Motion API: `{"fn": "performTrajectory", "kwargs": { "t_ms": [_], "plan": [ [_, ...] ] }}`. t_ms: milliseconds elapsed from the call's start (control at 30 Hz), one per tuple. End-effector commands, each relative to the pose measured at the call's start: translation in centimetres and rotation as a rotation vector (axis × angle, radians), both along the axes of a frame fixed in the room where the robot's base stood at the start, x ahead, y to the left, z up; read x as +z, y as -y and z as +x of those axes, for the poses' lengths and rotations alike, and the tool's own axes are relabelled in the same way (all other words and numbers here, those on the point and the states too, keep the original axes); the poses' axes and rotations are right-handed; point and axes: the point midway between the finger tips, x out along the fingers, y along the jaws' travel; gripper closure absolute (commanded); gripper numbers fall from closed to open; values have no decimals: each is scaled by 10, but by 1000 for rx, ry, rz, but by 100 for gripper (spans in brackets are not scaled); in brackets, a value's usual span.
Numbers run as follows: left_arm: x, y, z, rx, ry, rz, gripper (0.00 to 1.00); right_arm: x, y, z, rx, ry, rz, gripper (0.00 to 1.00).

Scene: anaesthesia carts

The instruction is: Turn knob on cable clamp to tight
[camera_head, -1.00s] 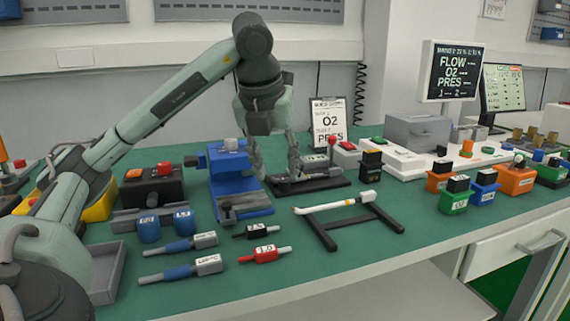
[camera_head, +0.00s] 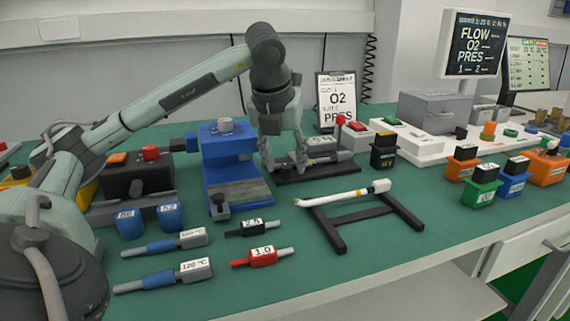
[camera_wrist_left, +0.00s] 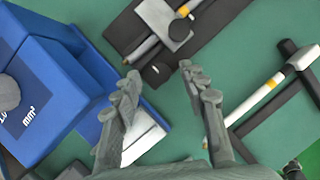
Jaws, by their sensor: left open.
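My left gripper (camera_head: 286,162) is open and empty. It points down beside the dark base of what looks like the cable clamp (camera_head: 322,170). In the left wrist view the clamp is a grey block (camera_wrist_left: 156,14) on a black base, with a small round dark knob (camera_wrist_left: 180,30) on top and a cable with a yellow band passing at the block. The knob lies ahead of the open fingertips (camera_wrist_left: 160,74), apart from them. In the head view the gripper partly hides the clamp, and I cannot read its knob's setting. My right gripper is not in view.
A blue device (camera_head: 226,150) stands close left of the gripper. A black stand (camera_head: 352,216) holding a white rod (camera_head: 345,196) lies to the right front. Red (camera_head: 262,256) and black (camera_head: 250,229) labelled tools lie in front. A red-ball lever (camera_head: 340,120) rises behind.

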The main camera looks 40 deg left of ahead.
Motion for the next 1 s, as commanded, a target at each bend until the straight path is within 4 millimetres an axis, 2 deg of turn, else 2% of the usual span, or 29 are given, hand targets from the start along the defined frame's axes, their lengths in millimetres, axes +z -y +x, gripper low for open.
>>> {"fn": "performTrajectory", "kwargs": {
  "t_ms": [100, 367, 700, 867, 1000],
  "plan": [
    [-7, -1, 2, 0, -1, -1, 57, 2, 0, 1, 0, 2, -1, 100],
    [-7, -2, 3, 0, 0, 0, 57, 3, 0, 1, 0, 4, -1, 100],
    [-7, -1, 3, 0, 0, -1, 99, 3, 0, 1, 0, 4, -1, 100],
    [-9, -2, 3, -19, -1, 0, 100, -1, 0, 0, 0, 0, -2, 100],
    [-9, -3, 2, -104, 1, 0, 100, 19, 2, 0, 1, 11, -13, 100]
  ]
}}
